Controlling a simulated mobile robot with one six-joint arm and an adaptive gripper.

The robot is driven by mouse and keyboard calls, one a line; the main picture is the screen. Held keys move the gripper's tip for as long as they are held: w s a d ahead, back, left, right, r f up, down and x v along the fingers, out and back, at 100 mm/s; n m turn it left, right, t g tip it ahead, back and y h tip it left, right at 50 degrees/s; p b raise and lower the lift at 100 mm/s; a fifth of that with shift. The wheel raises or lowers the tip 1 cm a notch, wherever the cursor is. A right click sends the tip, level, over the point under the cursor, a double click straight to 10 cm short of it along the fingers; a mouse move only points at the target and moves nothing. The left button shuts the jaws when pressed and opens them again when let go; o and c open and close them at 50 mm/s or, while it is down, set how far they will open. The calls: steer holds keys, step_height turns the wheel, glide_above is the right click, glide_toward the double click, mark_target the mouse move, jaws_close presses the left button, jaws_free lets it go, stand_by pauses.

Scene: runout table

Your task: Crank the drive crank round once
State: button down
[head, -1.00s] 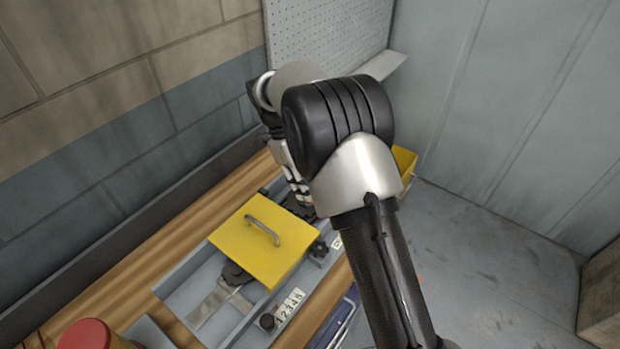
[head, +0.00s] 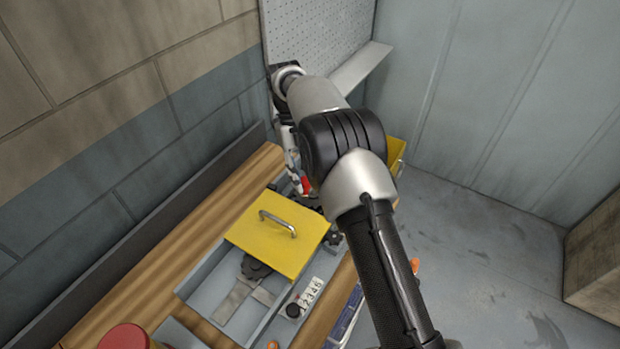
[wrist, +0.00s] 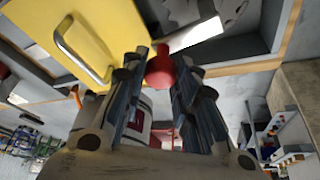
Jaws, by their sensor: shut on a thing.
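My gripper (wrist: 160,80) is shut on the red knob (wrist: 161,68) of the drive crank, which sits between the fingertips in the wrist view. In the head view, the red knob (head: 305,185) shows as a small patch beside my arm, past the far edge of the yellow cover (head: 268,237). The crank's arm and hub are mostly hidden there by my arm and the dark parts near the cover. The yellow cover (wrist: 80,35) with its metal handle lies at the upper left of the wrist view.
The grey runout table (head: 215,300) holds dark knobs and a number plate (head: 309,294) at its front. A red-topped container (head: 124,337) stands at the near left. A yellow bin (head: 396,152) is behind my arm. The wall and pegboard (head: 315,45) are close at the back.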

mark_target(304, 178)
stand_by(0.4)
steer(key=c, duration=1.3)
jaws_free()
step_height(304, 178, up, 10)
